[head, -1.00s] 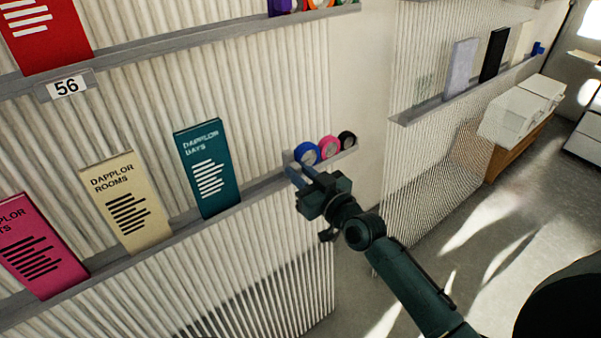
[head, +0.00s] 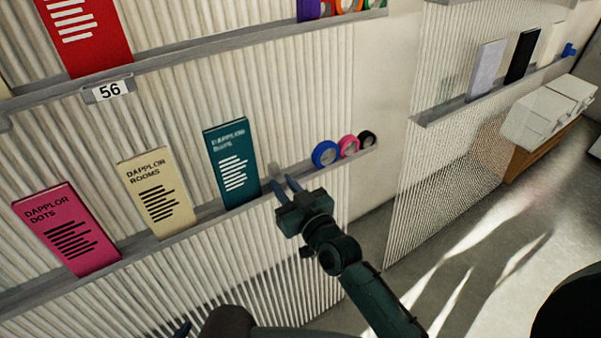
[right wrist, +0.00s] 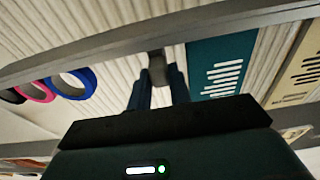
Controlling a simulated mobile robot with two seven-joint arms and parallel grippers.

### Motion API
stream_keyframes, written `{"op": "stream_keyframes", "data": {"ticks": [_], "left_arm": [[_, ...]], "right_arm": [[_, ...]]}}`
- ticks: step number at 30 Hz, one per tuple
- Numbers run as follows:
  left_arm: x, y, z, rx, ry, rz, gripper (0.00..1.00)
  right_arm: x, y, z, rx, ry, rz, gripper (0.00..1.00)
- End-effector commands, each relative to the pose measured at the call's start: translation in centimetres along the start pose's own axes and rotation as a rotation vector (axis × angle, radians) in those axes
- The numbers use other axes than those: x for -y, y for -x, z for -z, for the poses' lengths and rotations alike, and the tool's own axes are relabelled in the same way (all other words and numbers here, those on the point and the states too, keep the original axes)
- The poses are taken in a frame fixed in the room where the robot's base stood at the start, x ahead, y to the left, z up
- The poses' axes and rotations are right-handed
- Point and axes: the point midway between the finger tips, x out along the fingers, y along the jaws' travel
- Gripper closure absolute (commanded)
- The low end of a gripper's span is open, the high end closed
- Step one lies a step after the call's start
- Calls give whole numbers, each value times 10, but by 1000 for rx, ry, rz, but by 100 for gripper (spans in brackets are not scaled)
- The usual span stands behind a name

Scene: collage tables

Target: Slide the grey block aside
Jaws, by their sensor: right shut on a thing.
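The small grey block (head: 274,171) stands on the narrow grey ledge, between the teal booklet (head: 233,160) and the blue tape roll (head: 325,154). My right gripper (head: 283,185) is shut on it, with its fingers reaching to the ledge from the front. In the right wrist view, the block (right wrist: 158,68) shows between the two fingertips, close to the teal booklet (right wrist: 222,65). Only a small dark tip of my left gripper (head: 184,328) shows at the bottom edge of the head view, so its jaws cannot be read.
Pink (head: 348,146) and black (head: 367,140) tape rolls stand right of the blue one. Cream (head: 157,195) and pink (head: 67,228) booklets stand on the ledge to the left. A gap of bare ledge lies between the block and the blue roll.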

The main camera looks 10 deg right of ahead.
Motion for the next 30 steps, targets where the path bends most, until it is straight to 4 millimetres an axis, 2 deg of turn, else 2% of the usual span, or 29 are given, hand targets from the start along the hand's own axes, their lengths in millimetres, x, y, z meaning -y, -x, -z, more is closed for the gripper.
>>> {"op": "stream_keyframes", "data": {"ticks": [7, 8, 16, 25, 30], "left_arm": [[0, -2, 2, -5, 15, 6, 64], [-1, -2, 2, -6, 16, 6, 64], [-2, -2, 4, -10, 16, 4, 64], [-2, -1, 5, -11, 15, 2, 64], [-2, -2, 4, -11, 13, 1, 64]], "right_arm": [[1, 0, -1, 1, 0, 1, 100], [1, 0, -1, 1, 0, 1, 79], [0, 0, -1, 0, 1, 1, 58], [0, 4, -1, 0, 1, 0, 58], [0, 29, -2, 2, 2, 1, 58]]}}
